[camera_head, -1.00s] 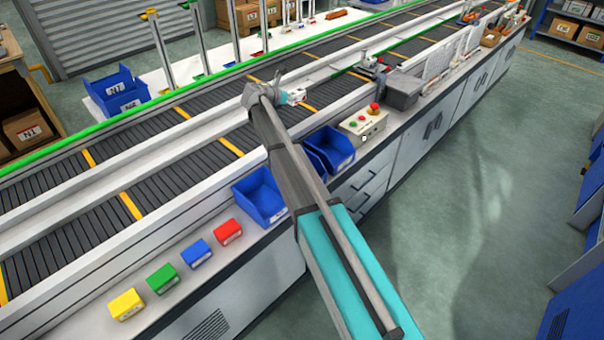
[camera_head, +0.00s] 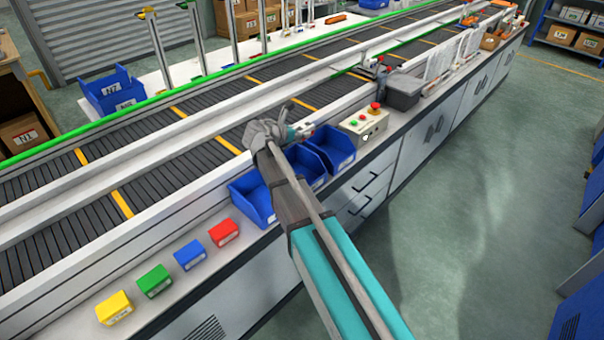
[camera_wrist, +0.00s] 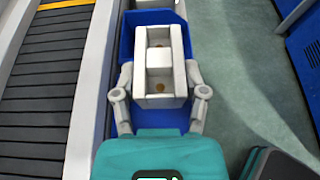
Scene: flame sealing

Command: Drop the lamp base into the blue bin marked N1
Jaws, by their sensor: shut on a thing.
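My gripper (camera_wrist: 160,85) is shut on the lamp base (camera_wrist: 160,103), a pale, boxy piece with open pockets, one finger on each side. In the wrist view a blue bin (camera_wrist: 127,38) shows below and around the lamp base; I cannot tell the height between them. In the head view my gripper (camera_head: 299,132) is over the row of blue bins at the counter's edge: a left bin (camera_head: 249,203), a middle bin (camera_head: 313,168) partly hidden by my arm, and a right bin (camera_head: 341,145). I cannot read an N1 mark on these bins.
The conveyor (camera_head: 160,185) runs behind the bins. A control box (camera_head: 364,125) with a red button stands right of them. Several small coloured boxes, such as a red one (camera_head: 224,232), line the counter to the left. Other blue bins (camera_head: 118,92) stand beyond the conveyor.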

